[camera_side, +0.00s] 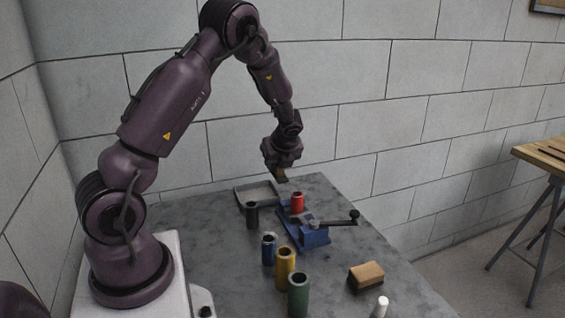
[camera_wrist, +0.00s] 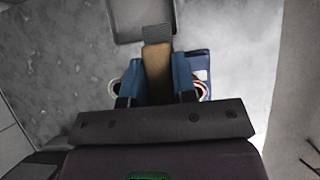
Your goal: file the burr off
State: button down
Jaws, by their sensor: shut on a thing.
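My gripper (camera_side: 282,168) is high over the far part of the table in the side view, pointing down. In the wrist view its blue fingers (camera_wrist: 156,75) are shut on a file with a brown handle (camera_wrist: 155,62) and a dark grey, rough tip (camera_wrist: 156,31). In the side view the file shows only as a small dark piece (camera_side: 281,178) under the jaws. A red cylinder (camera_side: 297,203) stands upright at the blue vise (camera_side: 313,236), below and apart from the file. The burr is too small to make out.
A shallow grey tray (camera_side: 242,190) lies at the back. A wooden block (camera_side: 366,277) and white piece (camera_side: 381,307) are front right. The vise's handle (camera_side: 340,222) sticks out right.

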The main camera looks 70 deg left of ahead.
jog(key=shift+s+d, duration=0.1)
jog(key=c, duration=1.4)
grip_release()
jog(key=shift+c, duration=0.2)
jog(key=c, duration=0.3)
jog(key=r, duration=0.2)
send_over(298, 194)
jog(key=shift+s+a+f, duration=0.15)
jog(key=shift+a, duration=0.2)
jog(key=shift+d, duration=0.2)
jog(key=shift+f, duration=2.6)
jog(key=shift+f, duration=0.3)
jog(key=shift+d, duration=0.15)
